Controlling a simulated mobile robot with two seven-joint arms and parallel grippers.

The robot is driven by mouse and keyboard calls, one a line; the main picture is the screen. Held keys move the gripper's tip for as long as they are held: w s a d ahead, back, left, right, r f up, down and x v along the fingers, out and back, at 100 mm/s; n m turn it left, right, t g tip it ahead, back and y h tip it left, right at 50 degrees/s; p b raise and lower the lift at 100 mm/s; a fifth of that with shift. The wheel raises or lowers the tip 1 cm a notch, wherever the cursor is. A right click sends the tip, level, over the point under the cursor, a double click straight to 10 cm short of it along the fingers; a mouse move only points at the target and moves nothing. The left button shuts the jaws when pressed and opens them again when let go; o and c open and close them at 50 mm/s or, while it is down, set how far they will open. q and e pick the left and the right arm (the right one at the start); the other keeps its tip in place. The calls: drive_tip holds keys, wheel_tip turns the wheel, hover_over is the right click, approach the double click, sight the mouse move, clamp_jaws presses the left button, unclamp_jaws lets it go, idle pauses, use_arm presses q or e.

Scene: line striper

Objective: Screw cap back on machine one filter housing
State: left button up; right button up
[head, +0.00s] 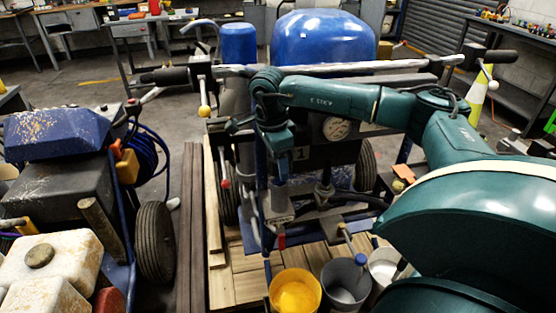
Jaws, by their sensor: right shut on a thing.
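Machine one is the striper with the big blue tank (325,40) and a plate marked "1" (300,154). My right arm reaches over it from the right, its wrist bent downward. My right gripper (281,178) points down at the front of the machine, left of the number plate. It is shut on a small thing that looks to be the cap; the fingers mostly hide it. A grey metal body, seemingly the filter housing (280,208), is just below the fingertips. I cannot tell whether cap and housing touch. My left gripper is not in view.
A handlebar (350,68) crosses above the machine, close to my arm. A pressure gauge (337,128) sits right of the gripper. A yellow paint bucket (295,292) and a grey bucket (345,285) stand below. Another striper with a blue cover (65,133) stands left.

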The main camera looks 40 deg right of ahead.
idle(0.7)
drive_tip(key=shift+f, duration=0.1)
drive_tip(key=shift+f+b, duration=0.55)
drive_tip(key=shift+f, duration=0.2)
drive_tip(key=shift+f, duration=0.3)
idle(0.3)
drive_tip(key=shift+f+b, duration=0.4)
drive_tip(key=shift+f, duration=0.05)
drive_tip(key=shift+f, duration=0.35)
idle(0.6)
drive_tip(key=shift+f+b, duration=0.35)
drive_tip(key=shift+b, duration=0.05)
idle(0.6)
drive_tip(key=o, duration=1.1)
